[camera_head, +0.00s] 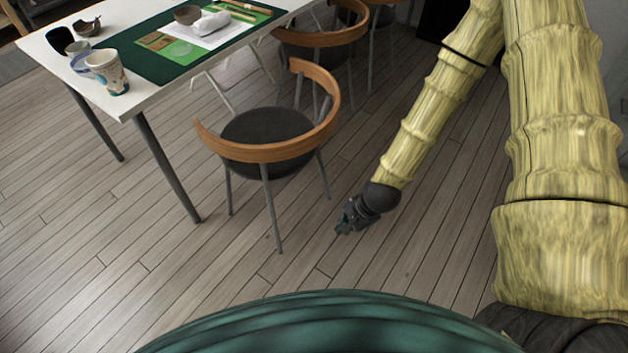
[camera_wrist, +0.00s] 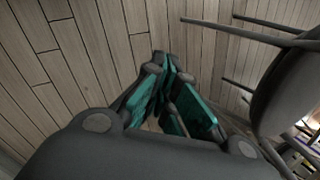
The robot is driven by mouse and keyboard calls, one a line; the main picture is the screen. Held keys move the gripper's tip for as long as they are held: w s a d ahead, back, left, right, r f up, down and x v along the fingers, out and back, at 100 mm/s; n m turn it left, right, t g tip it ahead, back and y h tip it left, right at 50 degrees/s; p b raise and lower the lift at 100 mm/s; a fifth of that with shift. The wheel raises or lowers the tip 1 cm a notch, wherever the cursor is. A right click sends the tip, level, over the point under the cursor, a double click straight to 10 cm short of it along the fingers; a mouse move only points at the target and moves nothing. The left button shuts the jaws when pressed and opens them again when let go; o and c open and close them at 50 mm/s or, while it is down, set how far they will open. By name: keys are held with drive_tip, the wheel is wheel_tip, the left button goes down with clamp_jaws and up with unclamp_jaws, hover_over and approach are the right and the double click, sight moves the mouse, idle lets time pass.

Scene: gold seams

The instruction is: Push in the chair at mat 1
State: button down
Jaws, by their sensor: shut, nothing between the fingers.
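The nearest chair (camera_head: 266,128) has a curved wooden back, a dark round seat and grey metal legs. It stands upright at the near side of the white table (camera_head: 148,98), with its backrest turned toward me and clear floor between its seat and the table. My gripper (camera_head: 342,229) is shut and empty, low over the floor to the right of the chair's legs and apart from them. In the wrist view my gripper's teal fingers (camera_wrist: 172,95) are together, and the chair's dark seat underside (camera_wrist: 288,85) and legs show at right. I cannot make out a mat number.
More wooden-backed chairs (camera_head: 322,38) stand farther along the table. On the table are a green mat (camera_head: 140,52), a patterned cup (camera_head: 108,72), bowls and papers. Table legs (camera_head: 166,168) stand left of the chair. The plank floor in front is free.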

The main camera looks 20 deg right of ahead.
drive_tip(key=w+d+r+m+t+y+b, duration=0.1)
drive_tip(key=w+d+m+t+y+b, duration=0.15)
drive_tip(key=w+m+b, duration=0.55)
drive_tip(key=w+d+r+m+t+y+b, duration=0.1)
drive_tip(key=w+d+m+t+b, duration=0.15)
drive_tip(key=w+m+b, duration=0.55)
drive_tip(key=w+a+f+n+b, duration=0.2)
drive_tip(key=w+a+f, duration=0.4)
drive_tip(key=w, duration=0.4)
drive_tip(key=shift+w+a+f+n+g+b, duration=0.25)
drive_tip(key=shift+f+n+g+b, duration=0.2)
drive_tip(key=shift+b, duration=0.4)
drive_tip(key=shift+h, duration=0.25)
